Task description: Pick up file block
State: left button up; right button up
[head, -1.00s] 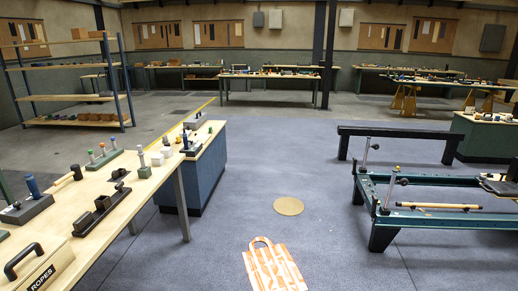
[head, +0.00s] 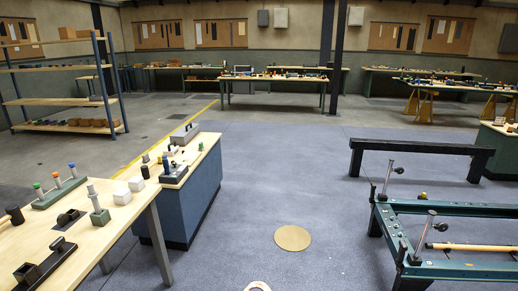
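A long green block (head: 62,191) with several upright tools lies on the wooden bench at the left; their handles are green, blue and orange. It looks like a file block, but I cannot be sure from here. A smaller grey-green block with one upright grey post (head: 99,211) stands to its right. Neither of my grippers is in view, and nothing visible touches these blocks.
The wooden bench (head: 117,222) also bears white blocks (head: 122,195) and dark tools. A blue cabinet (head: 192,200) with more tools adjoins it. A green reformer frame (head: 400,235) stands at right. Blue floor between is open, with a round tan disc (head: 293,238).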

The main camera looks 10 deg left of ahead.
aim_at(145, 157)
jog(key=i, duration=2.85)
jog(key=i+u, duration=0.2)
jog(key=i, duration=0.45)
jog(key=i+l+u, duration=0.15)
jog(key=i, duration=0.55)
jog(key=i+u, duration=0.5)
jog(key=i+l+u, duration=0.1)
jog(key=i+u, duration=0.2)
jog(key=u, duration=0.15)
jog(key=i+l+u, duration=0.3)
jog(key=u, duration=0.2)
jog(key=i+l+u, duration=0.75)
jog(key=l, duration=0.2)
